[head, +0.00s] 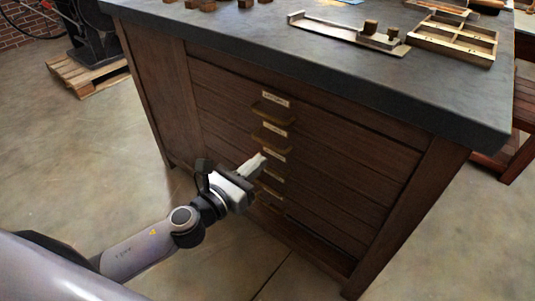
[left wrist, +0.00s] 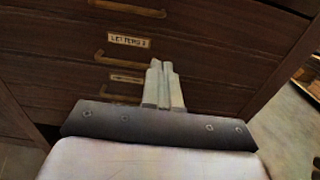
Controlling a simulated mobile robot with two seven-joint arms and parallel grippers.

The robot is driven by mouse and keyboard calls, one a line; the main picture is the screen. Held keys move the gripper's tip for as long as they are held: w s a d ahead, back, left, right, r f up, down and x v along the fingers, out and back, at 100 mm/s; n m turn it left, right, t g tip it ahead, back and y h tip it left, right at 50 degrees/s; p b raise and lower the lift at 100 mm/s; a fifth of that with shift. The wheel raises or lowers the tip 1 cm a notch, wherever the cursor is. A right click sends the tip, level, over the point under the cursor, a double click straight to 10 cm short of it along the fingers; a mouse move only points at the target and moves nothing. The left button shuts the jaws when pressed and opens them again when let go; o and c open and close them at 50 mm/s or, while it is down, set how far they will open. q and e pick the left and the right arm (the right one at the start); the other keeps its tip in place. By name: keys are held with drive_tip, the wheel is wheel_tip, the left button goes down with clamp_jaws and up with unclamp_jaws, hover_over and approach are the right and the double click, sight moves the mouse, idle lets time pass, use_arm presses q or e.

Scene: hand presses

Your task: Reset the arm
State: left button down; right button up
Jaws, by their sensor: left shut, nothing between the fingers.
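My left arm (head: 140,248) reaches in from the left in the head view. Its gripper (head: 256,161) is in front of the drawers of a dark wooden cabinet (head: 155,95). In the left wrist view the gripper's two pale fingers (left wrist: 162,72) are together, with nothing between them. They point at the drawer fronts, and whether they touch the wood is hard to tell. A drawer handle (left wrist: 124,60) is just left of the fingertips, under a label reading "LETTERS 2" (left wrist: 129,40). My right gripper is in neither view.
The cabinet's dark top (head: 300,48) carries a metal tray (head: 345,32), a divided wooden box (head: 455,40) and small wooden blocks (head: 207,5). A black machine on a pallet (head: 88,75) stands at the back left. Open floor (head: 60,150) lies left of the cabinet.

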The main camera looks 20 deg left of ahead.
use_arm(q)
drive_tip(key=shift+v, duration=1.15)
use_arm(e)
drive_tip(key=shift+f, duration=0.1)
use_arm(q)
drive_tip(key=s+f+m+g+y, duration=0.15)
drive_tip(key=s+f+m, duration=0.3)
drive_tip(key=m, duration=0.75)
drive_tip(key=s+d+f+m+g+y, duration=0.1)
drive_tip(key=s+f+m+g, duration=0.4)
drive_tip(key=m, duration=0.6)
drive_tip(key=s+f+m+y, duration=0.1)
drive_tip(key=s+f+m, duration=0.35)
drive_tip(key=m, duration=0.75)
drive_tip(key=s+a+r+p, duration=0.1)
drive_tip(key=r+p, duration=0.7)
drive_tip(key=p, duration=0.2)
drive_tip(key=s+a+r+p, duration=0.2)
drive_tip(key=r+p, duration=0.6)
drive_tip(key=p, duration=0.3)
drive_tip(key=shift+s+r+n, duration=0.15)
drive_tip(key=shift+n, duration=0.15)
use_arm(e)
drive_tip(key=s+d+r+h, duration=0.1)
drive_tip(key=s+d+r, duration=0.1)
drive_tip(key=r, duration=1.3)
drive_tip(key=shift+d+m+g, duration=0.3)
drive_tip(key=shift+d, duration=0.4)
